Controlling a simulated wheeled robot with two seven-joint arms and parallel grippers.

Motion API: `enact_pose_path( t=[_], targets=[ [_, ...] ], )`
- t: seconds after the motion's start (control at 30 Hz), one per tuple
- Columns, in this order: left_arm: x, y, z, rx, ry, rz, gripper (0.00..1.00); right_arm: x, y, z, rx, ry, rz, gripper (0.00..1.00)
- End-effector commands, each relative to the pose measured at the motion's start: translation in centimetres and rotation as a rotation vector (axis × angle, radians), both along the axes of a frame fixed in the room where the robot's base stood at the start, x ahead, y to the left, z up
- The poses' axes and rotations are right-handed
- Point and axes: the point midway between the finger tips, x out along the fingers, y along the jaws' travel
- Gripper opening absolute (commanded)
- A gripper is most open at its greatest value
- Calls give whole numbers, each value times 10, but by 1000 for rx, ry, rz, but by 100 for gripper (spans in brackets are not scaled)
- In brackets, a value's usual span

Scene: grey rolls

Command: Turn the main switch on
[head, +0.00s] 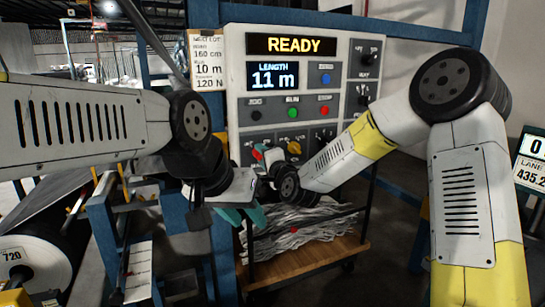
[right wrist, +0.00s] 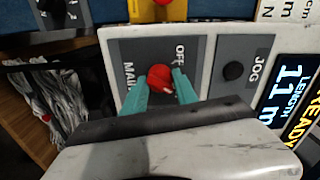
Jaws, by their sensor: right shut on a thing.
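The main switch is a red knob (right wrist: 160,78) on a grey plate with the labels OFF and MAIN, partly hidden by my fingers. My right gripper (right wrist: 161,88) has its teal fingers on both sides of the knob, shut on it. In the head view the red knob (head: 258,151) shows at the lower left of the control panel (head: 238,120), mostly behind the right gripper (head: 262,155). Which way the knob points is not clear. My left gripper (head: 244,217) hangs below, its teal fingers apart and empty.
The panel's display (head: 290,45) reads READY, and the length display (head: 272,77) reads 11 m. Several buttons and knobs surround the switch, including a black JOG button (right wrist: 233,71) close by. A wooden cart (head: 325,250) with grey strips stands below.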

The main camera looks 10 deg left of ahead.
Motion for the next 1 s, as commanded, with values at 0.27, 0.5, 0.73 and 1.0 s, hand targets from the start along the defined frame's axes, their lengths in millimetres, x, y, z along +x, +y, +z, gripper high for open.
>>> enact_pose_path(
  t=[0.27, 0.5, 0.73, 1.0],
  targets=[
    [0, 0, 0, 0, 0, 0, 36, 0, 0, -1, 117, 82, 0, 0],
    [0, 0, 0, 0, 0, 0, 36, 0, -1, -1, 160, 110, -1, 0],
    [0, 0, 0, 0, 0, 0, 36, 0, 0, -1, 168, 116, -1, 0],
    [0, 0, 0, 0, 0, 0, 36, 0, 0, -1, 167, 115, -1, 44]
  ],
)
